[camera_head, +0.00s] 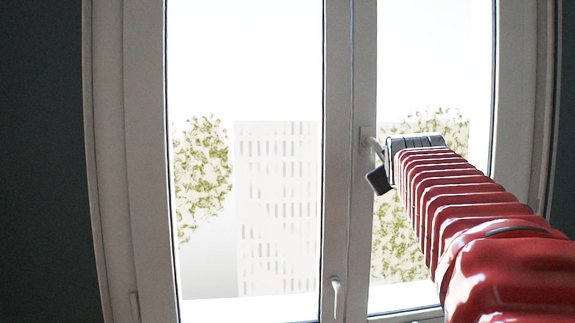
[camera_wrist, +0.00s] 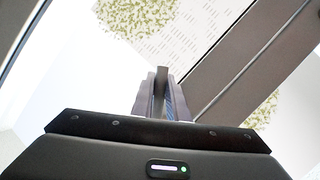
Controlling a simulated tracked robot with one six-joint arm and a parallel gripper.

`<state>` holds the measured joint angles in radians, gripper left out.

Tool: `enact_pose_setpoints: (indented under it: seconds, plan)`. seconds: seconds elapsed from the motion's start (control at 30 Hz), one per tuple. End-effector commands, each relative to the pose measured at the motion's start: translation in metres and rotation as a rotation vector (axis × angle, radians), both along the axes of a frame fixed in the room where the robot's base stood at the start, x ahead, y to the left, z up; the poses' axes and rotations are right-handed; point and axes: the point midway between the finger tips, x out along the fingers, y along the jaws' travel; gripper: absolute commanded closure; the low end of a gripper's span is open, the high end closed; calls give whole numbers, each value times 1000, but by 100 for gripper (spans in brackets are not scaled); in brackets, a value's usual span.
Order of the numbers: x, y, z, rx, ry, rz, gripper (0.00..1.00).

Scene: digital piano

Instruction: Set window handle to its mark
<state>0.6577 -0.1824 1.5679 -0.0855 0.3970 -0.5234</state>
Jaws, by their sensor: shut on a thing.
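The window handle (camera_head: 367,138) is mounted on the middle upright of the window in the head view. Its grip runs to the right from its plate, into my gripper (camera_head: 384,164), which hides most of it. In the wrist view my gripper (camera_wrist: 160,97) has its two fingers close on either side of the narrow dark handle (camera_wrist: 161,82). It is shut on the handle. I cannot make out a mark in either view.
A second, smaller handle (camera_head: 336,291) sits lower on the same upright. The white window frame (camera_head: 145,160) surrounds bright panes, with a pale building (camera_head: 278,200) and foliage (camera_head: 202,170) outside. A dark wall (camera_head: 40,160) stands at the left.

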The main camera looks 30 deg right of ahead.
Motion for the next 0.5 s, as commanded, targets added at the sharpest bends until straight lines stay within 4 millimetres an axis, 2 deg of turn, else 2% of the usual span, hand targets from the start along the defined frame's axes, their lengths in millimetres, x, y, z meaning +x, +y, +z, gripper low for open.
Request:
enact_pose_setpoints:
  seconds: [0.07, 0.5]
  plan:
    - [3, 4, -10, 77, -11, -1, 100]
    - [13, 34, -22, 445, -126, -1, 100]
